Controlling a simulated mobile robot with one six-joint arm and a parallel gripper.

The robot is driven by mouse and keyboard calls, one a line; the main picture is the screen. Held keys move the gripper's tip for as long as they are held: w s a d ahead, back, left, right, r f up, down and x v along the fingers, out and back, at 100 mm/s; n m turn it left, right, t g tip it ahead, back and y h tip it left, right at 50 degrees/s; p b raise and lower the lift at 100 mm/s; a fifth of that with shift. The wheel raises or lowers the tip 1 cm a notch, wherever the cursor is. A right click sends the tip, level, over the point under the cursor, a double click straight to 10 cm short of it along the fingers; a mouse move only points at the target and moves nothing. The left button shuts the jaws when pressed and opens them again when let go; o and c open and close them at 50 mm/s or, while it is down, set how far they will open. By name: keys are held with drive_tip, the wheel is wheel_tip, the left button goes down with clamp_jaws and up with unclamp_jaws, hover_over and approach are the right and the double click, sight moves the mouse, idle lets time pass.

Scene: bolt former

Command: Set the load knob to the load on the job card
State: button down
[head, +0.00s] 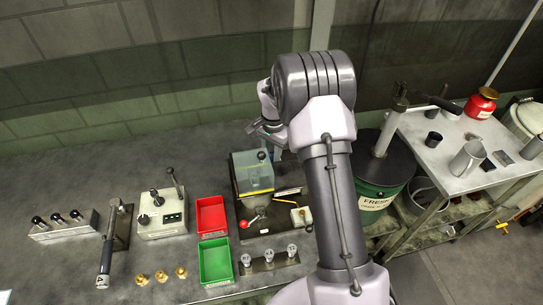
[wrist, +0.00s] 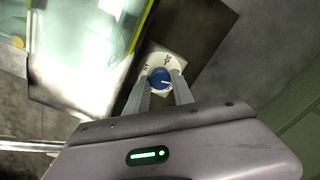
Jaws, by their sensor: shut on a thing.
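A blue load knob (wrist: 161,78) with a white pointer line shows in the wrist view, on a pale round dial (wrist: 149,66) with dark marks too small to read surely. The pointer points to the right in that view. My gripper (wrist: 164,82) is shut on the knob, one finger on each side. In the head view my gripper (head: 268,134) is behind the machine with the clear guard (head: 252,172), and my arm hides the knob. I cannot identify the job card in either view.
A red tray (head: 211,215), a green tray (head: 215,262) and a control box (head: 162,215) stand left of the machine. A rack of gauges (head: 269,260) is in front. A dark green drum (head: 380,185) and a side table (head: 455,150) are at right.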

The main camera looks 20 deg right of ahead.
drive_tip(key=m+b, duration=0.1)
drive_tip(key=m, duration=0.3)
drive_tip(key=shift+m+b, duration=0.65)
drive_tip(key=shift+m, duration=0.75)
drive_tip(key=c, duration=1.1)
unclamp_jaws()
